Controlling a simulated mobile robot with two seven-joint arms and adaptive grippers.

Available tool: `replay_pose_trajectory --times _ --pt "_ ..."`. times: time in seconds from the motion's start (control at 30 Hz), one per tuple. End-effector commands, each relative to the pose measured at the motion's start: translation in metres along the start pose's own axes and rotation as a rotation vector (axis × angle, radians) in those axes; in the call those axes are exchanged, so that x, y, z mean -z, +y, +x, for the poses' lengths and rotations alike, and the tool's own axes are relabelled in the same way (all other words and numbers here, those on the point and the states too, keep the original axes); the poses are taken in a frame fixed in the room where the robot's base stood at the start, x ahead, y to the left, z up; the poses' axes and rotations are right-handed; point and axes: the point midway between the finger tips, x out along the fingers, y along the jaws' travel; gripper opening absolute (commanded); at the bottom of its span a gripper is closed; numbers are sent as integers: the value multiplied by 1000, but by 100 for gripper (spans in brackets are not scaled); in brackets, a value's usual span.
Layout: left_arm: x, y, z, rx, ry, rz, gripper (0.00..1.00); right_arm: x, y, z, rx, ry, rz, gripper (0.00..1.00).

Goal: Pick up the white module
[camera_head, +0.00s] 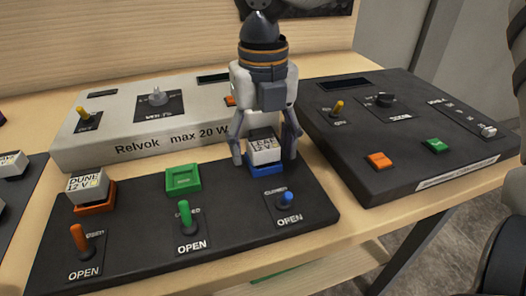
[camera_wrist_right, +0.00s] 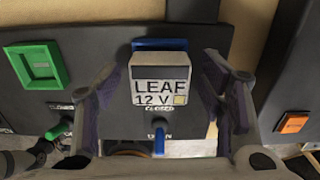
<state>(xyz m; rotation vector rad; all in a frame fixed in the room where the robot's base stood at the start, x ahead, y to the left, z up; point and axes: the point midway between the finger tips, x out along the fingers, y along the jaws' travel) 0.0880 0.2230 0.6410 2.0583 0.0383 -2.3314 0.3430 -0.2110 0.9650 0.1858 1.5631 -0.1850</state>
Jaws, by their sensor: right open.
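A white module (camera_head: 264,150) marked 12 V sits in a blue socket (camera_head: 268,168) at the right end of the near black panel. In the right wrist view the module (camera_wrist_right: 172,88) reads LEAF 12 V, with the blue socket edge (camera_wrist_right: 160,44) behind it. My right gripper (camera_head: 264,157) is open, pointing down, with one finger on each side of this module. In the right wrist view the fingers of my right gripper (camera_wrist_right: 160,85) show gaps to the module. Another white module (camera_head: 88,184), marked DUNE 12 V, sits in an orange socket (camera_head: 95,203). My left gripper is not in view.
An empty green socket (camera_head: 183,180) lies between the modules. Orange (camera_head: 80,241), green (camera_head: 187,218) and blue (camera_head: 287,200) switches stand in front, by OPEN labels. A light Relvok console (camera_head: 85,147) is behind; a dark console (camera_head: 400,150) is on the right.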

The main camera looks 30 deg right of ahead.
Motion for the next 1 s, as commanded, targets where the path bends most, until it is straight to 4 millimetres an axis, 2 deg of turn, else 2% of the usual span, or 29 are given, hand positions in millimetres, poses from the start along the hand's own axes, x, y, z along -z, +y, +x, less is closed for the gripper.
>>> replay_pose_trajectory --times 0.03,0.07,0.2,0.27,0.3,0.57,0.67,0.8,0.87,1.0 --pt "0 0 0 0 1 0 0 0 0 0 0 -1 0 63" --pt "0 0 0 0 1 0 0 0 0 0 0 -1 0 59" --pt "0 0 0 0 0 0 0 0 0 -1 0 -1 0 27" --pt "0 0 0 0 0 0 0 0 0 -1 0 0 0 13" --pt "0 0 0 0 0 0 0 0 0 -1 0 0 0 11" --pt "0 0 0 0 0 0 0 0 0 -2 0 -1 0 11" --pt "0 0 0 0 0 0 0 -1 0 -8 1 -3 0 11" --pt "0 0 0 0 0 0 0 -1 0 -35 -1 -5 1 11" --pt "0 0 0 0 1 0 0 6 13 -49 1 -7 -3 11" --pt "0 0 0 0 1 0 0 23 43 -90 2 -7 -3 11"
